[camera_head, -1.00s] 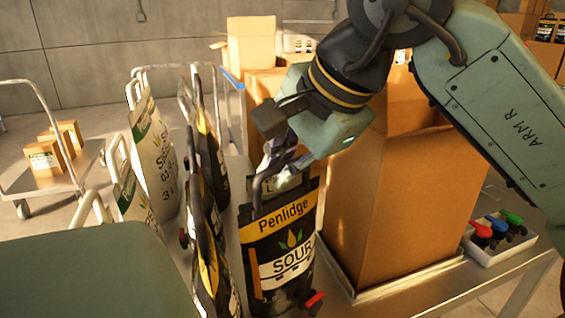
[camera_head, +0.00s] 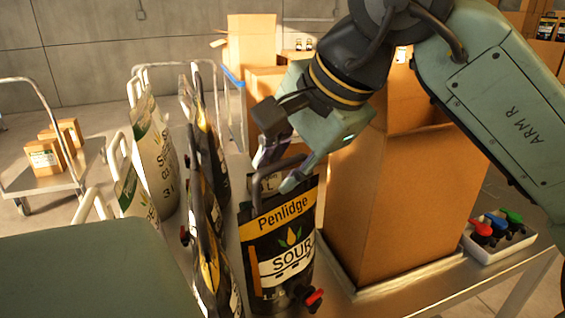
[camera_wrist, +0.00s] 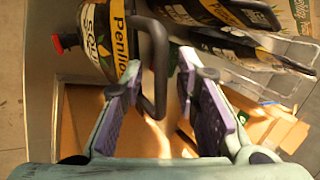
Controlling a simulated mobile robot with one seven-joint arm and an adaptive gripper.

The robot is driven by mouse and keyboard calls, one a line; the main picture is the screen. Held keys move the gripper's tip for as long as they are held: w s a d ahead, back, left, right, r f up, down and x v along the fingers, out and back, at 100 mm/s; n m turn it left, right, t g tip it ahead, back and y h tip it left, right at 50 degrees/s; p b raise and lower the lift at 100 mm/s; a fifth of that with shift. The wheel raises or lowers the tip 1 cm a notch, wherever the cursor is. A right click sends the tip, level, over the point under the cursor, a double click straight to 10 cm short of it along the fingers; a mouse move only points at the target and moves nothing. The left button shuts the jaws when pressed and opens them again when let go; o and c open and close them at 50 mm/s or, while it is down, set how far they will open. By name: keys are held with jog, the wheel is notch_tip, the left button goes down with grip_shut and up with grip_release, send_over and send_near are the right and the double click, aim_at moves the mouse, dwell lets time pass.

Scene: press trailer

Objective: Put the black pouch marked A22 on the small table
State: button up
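A black pouch (camera_head: 282,250) with a yellow "Penlidge" band and a "SOUR" label stands upright on a metal surface, with a dark loop handle on top and a red tap low at the front. No A22 mark is readable on it. It also shows in the wrist view (camera_wrist: 97,38). My gripper (camera_head: 275,172) is open at the top of this pouch. In the wrist view its purple-padded fingers (camera_wrist: 160,65) are apart, with part of the loop handle between them; contact cannot be told. I cannot tell which surface is the small table.
More black pouches (camera_head: 208,200) and white pouches (camera_head: 155,155) stand to the left. A tall open carton (camera_head: 400,200) stands close on the right. A white tray (camera_head: 497,248) holds coloured taps. A trolley (camera_head: 40,178) with small boxes is at the far left.

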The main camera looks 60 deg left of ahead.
jog(key=b+v, duration=0.1)
jog(key=v, duration=1.1)
jog(key=shift+r, duration=0.15)
